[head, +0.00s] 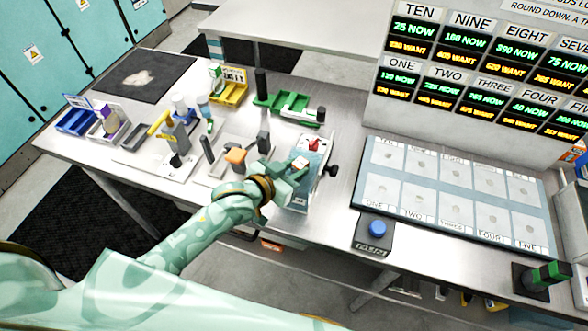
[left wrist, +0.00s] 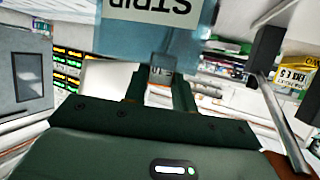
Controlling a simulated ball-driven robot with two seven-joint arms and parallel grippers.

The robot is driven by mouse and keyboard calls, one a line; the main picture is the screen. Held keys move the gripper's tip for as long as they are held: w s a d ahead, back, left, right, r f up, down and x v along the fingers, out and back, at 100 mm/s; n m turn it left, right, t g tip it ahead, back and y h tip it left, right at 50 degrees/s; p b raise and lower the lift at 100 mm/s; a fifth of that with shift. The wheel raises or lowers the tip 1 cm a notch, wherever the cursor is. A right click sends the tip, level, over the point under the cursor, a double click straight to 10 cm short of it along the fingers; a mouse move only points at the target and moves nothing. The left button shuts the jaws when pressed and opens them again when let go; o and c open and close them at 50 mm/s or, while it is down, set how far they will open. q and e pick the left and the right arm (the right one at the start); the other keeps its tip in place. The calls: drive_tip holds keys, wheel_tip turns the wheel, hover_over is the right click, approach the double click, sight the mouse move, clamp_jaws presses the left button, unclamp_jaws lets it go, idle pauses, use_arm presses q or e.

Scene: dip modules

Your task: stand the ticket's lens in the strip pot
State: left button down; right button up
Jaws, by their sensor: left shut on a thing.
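My left gripper (head: 297,172) is over the front middle of the bench, beside a pale blue-grey fixture (head: 297,200) with a red part on top and a black knob. I cannot tell whether the held piece touches that face. My right gripper is not in view.
A yellow bin (head: 232,92), a green tray (head: 285,103) and a blue bin (head: 76,121) stand along the back and left. Upright posts and tools crowd left of the gripper. A blue button (head: 377,229) and a numbered board (head: 455,205) lie right.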

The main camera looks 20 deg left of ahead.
use_arm(q)
drive_tip(key=c, duration=1.1)
unclamp_jaws()
drive_tip(key=shift+c, duration=0.2)
drive_tip(key=shift+s+r, duration=0.2)
drive_tip(key=p+v, duration=0.1)
drive_tip(key=v, duration=1)
drive_tip(key=shift+s+a+p, duration=0.2)
drive_tip(key=shift+s+p, duration=0.05)
drive_tip(key=shift+p, duration=0.1)
